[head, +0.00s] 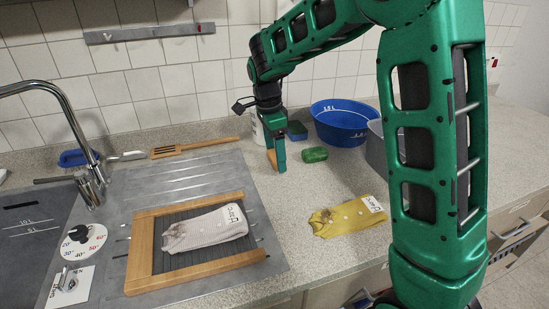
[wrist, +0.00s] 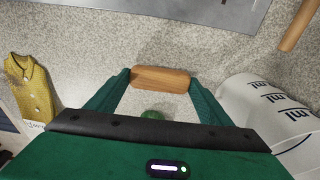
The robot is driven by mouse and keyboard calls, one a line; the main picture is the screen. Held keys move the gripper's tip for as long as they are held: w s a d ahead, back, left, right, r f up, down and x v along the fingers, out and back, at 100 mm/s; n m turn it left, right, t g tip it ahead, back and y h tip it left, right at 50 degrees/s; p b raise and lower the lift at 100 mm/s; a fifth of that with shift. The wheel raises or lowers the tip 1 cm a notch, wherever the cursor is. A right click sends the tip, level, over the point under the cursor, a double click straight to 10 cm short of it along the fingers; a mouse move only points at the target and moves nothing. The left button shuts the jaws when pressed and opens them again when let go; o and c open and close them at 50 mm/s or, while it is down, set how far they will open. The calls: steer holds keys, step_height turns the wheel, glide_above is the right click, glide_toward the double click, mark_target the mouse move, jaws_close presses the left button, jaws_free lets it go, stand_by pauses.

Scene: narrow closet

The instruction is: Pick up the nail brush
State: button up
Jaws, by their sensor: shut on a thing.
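The nail brush (wrist: 160,79) shows in the wrist view as a rounded wooden block between the tips of my gripper (wrist: 161,84). The two green fingers are shut on its ends. Its bristles are not in view. In the head view my gripper (head: 277,160) points down over the counter to the right of the sink's drainer, and a small wooden edge of the nail brush (head: 271,158) shows at the fingers. I cannot tell whether the brush still touches the counter.
A white measuring jug (wrist: 265,113) is close right in the wrist view. A washboard (head: 144,251) and a yellow cloth (head: 348,217) lie in front; a wooden spatula (head: 195,147) lies behind.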

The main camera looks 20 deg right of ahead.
mark_target(272, 158)
steer(key=r, duration=0.2)
steer(key=a+r, duration=0.1)
steer(key=r, duration=0.1)
steer(key=shift+s+a+r, duration=0.1)
steer(key=shift+s+r, duration=0.05)
steer(key=shift+r, duration=0.25)
steer(key=s+a+r, duration=0.3)
steer(key=a+r, duration=0.3)
steer(key=a, duration=0.3)
steer(key=shift+s+a, duration=0.3)
steer(key=shift+a, duration=0.1)
steer(key=o, duration=0.5)
steer(key=c, duration=0.4)
steer(key=shift+o, duration=0.2)
